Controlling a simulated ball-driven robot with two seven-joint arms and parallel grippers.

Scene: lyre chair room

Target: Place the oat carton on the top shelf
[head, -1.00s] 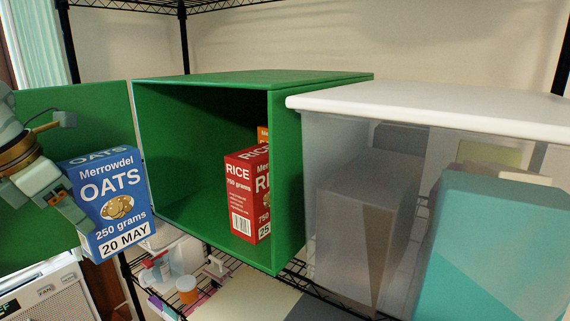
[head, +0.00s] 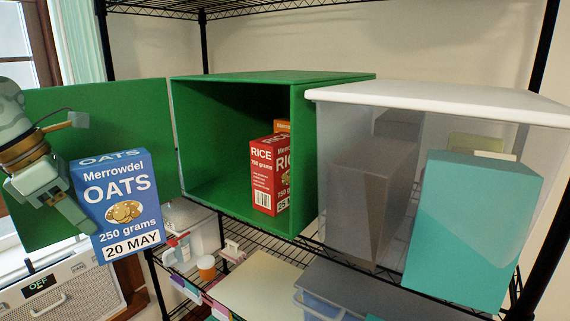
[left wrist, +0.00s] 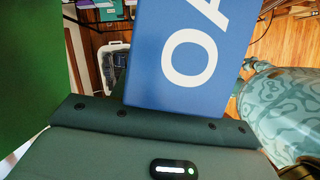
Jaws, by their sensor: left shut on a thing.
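The blue oat carton (head: 118,205), marked Merrowdel OATS 250 grams 20 MAY, is held upright at the left of the head view. My left gripper (head: 72,192) is shut on its left side. The carton also fills the upper middle of the left wrist view (left wrist: 190,55). It is in front of the open green door, left of the green cabinet (head: 300,150), which stands open on the wire shelf (head: 235,242). A red rice box (head: 263,175) stands inside at the right, with an orange box (head: 283,126) behind it. My right gripper is not seen.
The green door (head: 150,110) is swung open to the left. Right of the cabinet is a clear bin with a white lid (head: 440,100), with a teal box (head: 480,220) in front of its right side. The cabinet's left interior is empty. Small items, including an orange jar (head: 206,267), sit on a lower shelf.

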